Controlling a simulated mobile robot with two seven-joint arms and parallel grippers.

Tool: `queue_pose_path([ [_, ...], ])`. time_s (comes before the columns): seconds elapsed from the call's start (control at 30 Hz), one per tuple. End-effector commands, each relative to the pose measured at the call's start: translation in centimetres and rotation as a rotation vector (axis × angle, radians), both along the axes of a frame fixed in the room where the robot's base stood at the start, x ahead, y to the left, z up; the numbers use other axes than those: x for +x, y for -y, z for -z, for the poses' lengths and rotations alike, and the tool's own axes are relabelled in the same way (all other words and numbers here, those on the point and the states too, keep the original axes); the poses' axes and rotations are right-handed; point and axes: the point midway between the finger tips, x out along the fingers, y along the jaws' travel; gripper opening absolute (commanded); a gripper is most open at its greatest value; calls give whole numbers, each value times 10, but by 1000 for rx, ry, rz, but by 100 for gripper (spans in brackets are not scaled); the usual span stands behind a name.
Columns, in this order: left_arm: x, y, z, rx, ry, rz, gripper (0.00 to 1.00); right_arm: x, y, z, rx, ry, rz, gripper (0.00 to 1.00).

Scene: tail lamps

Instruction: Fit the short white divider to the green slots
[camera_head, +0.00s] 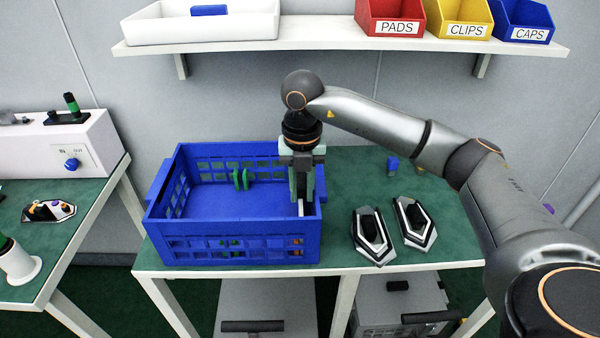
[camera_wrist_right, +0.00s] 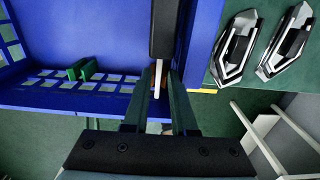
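The blue crate (camera_head: 232,249) stands on the green-topped table. A pair of green slot pieces (camera_head: 241,179) sits inside at its back wall, and green shows through the front wall (camera_head: 235,244). The wrist view shows a green pair (camera_wrist_right: 84,69) by the perforated wall. My right gripper (camera_head: 302,196) points down into the crate's right end. A narrow white piece, apparently the divider (camera_head: 300,208), shows between its fingers and also in the right wrist view (camera_wrist_right: 157,76). I cannot tell whether the fingers press on it. My left gripper is out of view.
Orange slot pieces (camera_head: 297,250) show through the crate's front wall at the right. Two tail lamps (camera_head: 372,236) (camera_head: 414,222) lie right of the crate. A shelf (camera_head: 340,42) with bins hangs above at the back. The crate's middle is clear.

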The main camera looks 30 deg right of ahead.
Motion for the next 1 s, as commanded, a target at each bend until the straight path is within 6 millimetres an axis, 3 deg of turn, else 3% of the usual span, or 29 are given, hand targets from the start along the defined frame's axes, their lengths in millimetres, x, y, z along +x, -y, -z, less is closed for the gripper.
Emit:
queue_pose_path([
  [0.2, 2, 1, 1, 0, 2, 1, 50, 0, 0, 43, 0, -1, 0, 25],
  [0.4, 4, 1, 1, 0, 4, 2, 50, 0, 0, 67, 1, -1, -1, 25],
  [0.83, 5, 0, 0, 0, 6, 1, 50, 0, 0, 75, 1, 1, -2, 25],
  [1.0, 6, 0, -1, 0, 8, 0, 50, 0, 0, 75, 1, 1, -2, 6],
])
